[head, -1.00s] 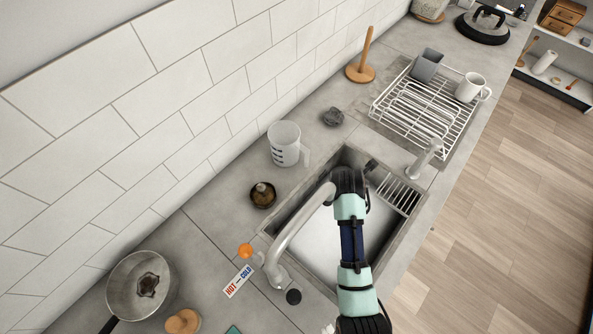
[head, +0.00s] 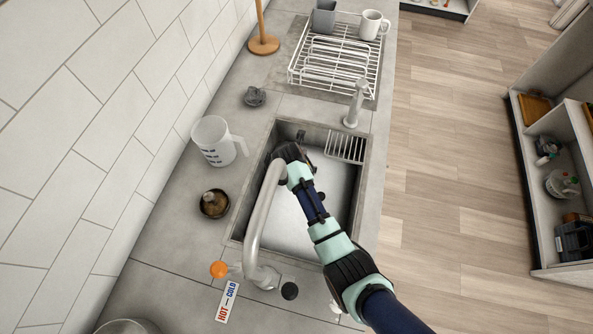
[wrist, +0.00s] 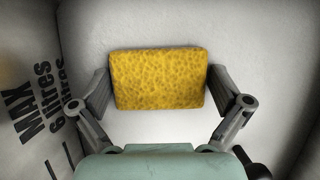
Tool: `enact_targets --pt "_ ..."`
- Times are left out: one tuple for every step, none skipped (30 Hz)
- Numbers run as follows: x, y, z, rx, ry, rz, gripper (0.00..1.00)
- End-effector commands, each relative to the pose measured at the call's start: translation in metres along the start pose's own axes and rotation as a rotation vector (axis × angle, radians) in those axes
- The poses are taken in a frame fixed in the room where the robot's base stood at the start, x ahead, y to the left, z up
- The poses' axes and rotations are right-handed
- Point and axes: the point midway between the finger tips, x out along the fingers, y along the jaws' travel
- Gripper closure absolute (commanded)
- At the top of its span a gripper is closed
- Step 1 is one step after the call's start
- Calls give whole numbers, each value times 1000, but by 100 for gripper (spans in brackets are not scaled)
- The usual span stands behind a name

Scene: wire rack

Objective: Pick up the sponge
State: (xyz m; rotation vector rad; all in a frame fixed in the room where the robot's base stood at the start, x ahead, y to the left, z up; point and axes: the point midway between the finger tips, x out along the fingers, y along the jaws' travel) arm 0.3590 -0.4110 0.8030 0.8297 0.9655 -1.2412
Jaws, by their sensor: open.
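In the wrist view, a yellow, pitted, rectangular sponge (wrist: 157,79) lies on a pale surface. The two fingers of my gripper (wrist: 157,88) stand apart, one on the left and one on the right of it. The fingers are very close to the sponge's short sides; I cannot tell whether they touch it. In the head view, the end of my arm reaches into the far left part of the sink (head: 239,224), beside the curved tap (head: 258,215). The fingers and the sponge are hidden there.
Pale walls enclose the sponge's space; the left one carries dark lettering reading "MAX 6 litres". A measuring jug (head: 216,143) and a dark round pot (head: 214,204) stand left of the sink. A white wire rack (head: 333,68) and a second spout (head: 355,103) lie beyond it.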

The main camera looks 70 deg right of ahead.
Motion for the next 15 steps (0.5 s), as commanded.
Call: enact_targets --pt "2 0 0 0 0 0 0" --pt "2 0 0 0 0 0 0" --pt "2 0 0 0 0 1 0" --pt "1 0 0 0 0 1 0" --pt "1 0 0 0 0 1 0" --pt "1 0 0 0 0 1 0" --pt "1 0 0 0 0 1 3" --pt "1 0 0 0 -1 1 8" --pt "1 0 0 0 0 1 15" --pt "1 0 0 0 -1 1 20" --pt "1 0 0 0 -1 1 25" --pt "1 0 0 0 0 1 25" --pt "1 0 0 0 0 1 25" --pt "1 0 0 0 -1 1 25" --pt "1 0 0 0 0 1 25"
